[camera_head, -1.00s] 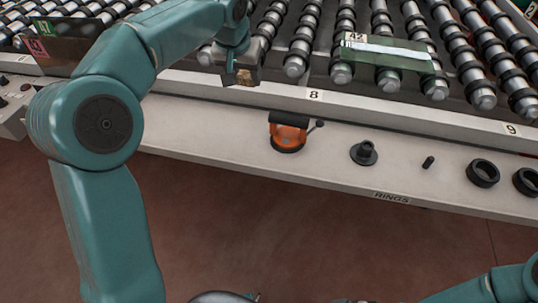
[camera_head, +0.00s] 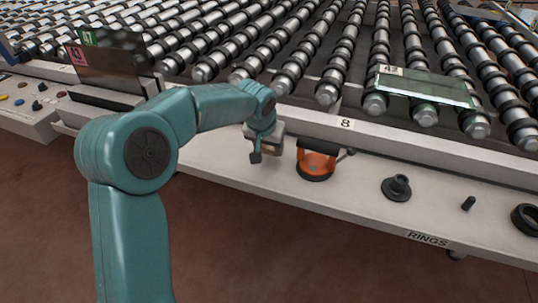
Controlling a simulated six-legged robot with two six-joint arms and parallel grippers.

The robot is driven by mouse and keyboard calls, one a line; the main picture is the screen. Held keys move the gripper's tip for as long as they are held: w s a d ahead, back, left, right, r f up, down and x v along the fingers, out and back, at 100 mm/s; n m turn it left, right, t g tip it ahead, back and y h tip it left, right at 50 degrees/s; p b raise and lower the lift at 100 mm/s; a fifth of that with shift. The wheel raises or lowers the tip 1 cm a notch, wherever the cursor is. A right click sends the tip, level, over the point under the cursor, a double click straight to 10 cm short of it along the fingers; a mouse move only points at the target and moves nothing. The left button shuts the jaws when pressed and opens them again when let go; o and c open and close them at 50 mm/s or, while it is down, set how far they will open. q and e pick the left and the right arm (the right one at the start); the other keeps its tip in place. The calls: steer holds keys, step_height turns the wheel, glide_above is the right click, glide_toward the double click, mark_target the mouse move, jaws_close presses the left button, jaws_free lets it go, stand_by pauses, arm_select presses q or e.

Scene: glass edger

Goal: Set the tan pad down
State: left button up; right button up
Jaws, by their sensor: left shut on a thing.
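My left gripper (camera_head: 262,150) is low over the pale front ledge (camera_head: 225,163), just left of the orange and black device. It points down and is shut on the tan pad, which is mostly hidden by the fingers. I cannot tell whether the pad touches the ledge. My right gripper is out of view.
The orange device (camera_head: 316,162) stands close right of my gripper. A black flanged part (camera_head: 397,187), a small black peg (camera_head: 468,203) and a black ring (camera_head: 527,219) lie further right. Rollers (camera_head: 343,62) with a glass pane (camera_head: 427,88) lie behind. The ledge left of my gripper is clear.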

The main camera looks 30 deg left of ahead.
mark_target(269, 153)
arm_select(q)
step_height(269, 153, down, 3)
steer(key=shift+r, duration=0.2)
steer(key=shift+w+f, duration=0.1)
steer(key=shift+f, duration=0.1)
steer(key=shift+r, duration=0.2)
steer(key=shift+f, duration=0.15)
steer(key=o, duration=1)
steer(key=shift+f, duration=0.1)
